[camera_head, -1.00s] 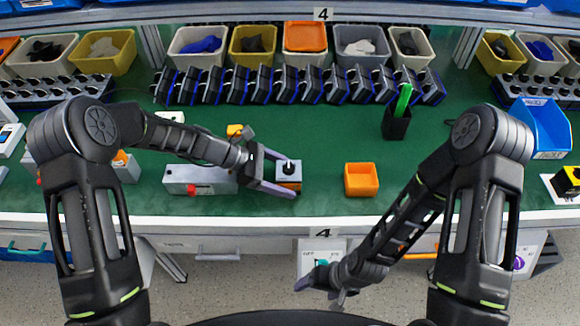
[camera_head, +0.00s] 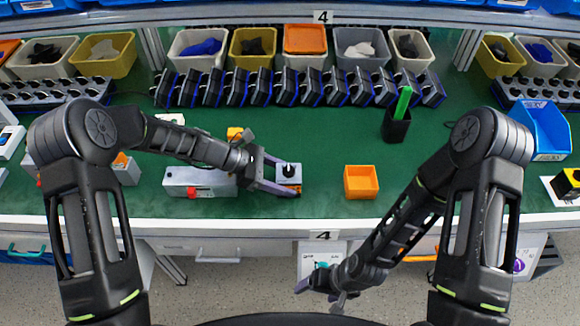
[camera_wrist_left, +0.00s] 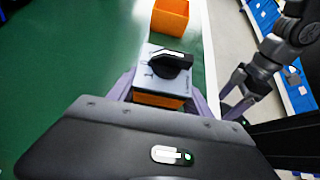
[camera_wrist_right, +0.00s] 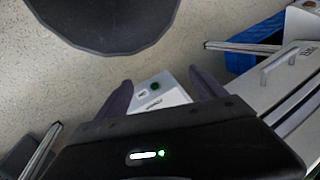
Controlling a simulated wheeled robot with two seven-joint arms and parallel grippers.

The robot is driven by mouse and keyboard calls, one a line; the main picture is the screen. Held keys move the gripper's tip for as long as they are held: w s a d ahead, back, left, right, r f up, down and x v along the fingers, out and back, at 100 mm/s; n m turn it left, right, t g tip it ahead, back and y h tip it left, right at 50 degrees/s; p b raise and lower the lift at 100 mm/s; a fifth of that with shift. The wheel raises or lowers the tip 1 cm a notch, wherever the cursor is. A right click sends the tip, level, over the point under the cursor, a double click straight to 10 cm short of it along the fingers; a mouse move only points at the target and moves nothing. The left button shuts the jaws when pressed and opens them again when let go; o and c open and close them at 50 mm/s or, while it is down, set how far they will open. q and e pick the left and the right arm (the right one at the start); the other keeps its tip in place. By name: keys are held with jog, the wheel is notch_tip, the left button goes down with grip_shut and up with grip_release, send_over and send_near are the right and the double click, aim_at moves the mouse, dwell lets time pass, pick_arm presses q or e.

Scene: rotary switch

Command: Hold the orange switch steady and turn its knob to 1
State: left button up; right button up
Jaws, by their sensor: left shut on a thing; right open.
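The orange switch (camera_head: 291,188) sits near the front of the green table, with a light grey top plate and a black knob (camera_head: 289,171). My right gripper (camera_head: 318,292) is open and empty, low in front of the table edge. In its own view its fingers (camera_wrist_right: 160,90) stand apart.
An empty orange bin (camera_head: 361,182) stands right of the switch. A grey box with a red button (camera_head: 198,183) lies to the left. A black holder with a green item (camera_head: 397,122) stands behind right. A row of black devices (camera_head: 300,87) lines the back.

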jog(key=shift+c, duration=0.6)
jog(key=shift+w+a, duration=0.1)
jog(key=shift+c, duration=0.7)
jog(key=shift+w+a+r, duration=0.2)
jog(key=shift+w, duration=0.05)
jog(key=shift+c, duration=0.7)
jog(key=shift+g, duration=0.8)
jog(key=w+a+r, duration=0.5)
jog(key=a+r, duration=0.1)
jog(key=shift+w+r, duration=0.1)
jog(key=shift+w, duration=0.3)
jog(key=c, duration=0.6)
jog(key=w+a+r, duration=0.1)
jog(key=r, duration=0.2)
jog(key=w+a+r+h, duration=0.1)
jog(key=w+r, duration=0.1)
jog(key=r, duration=0.2)
jog(key=w+a+r+h, duration=0.1)
jog(key=a+r, duration=0.1)
jog(key=r, duration=0.2)
jog(key=shift+w+g, duration=0.3)
jog(key=shift+w, duration=0.1)
jog(key=shift+c, duration=0.4)
jog(key=w+d+r+n+t+h, duration=0.1)
jog(key=w+d+r+h, duration=0.1)
jog(key=w+r, duration=1.1)
notch_tip(320, 180, up, 3)
jog(key=shift+d+n+t, duration=0.3)
jog(key=shift+d+n, duration=0.1)
jog(key=shift+d, duration=0.2)
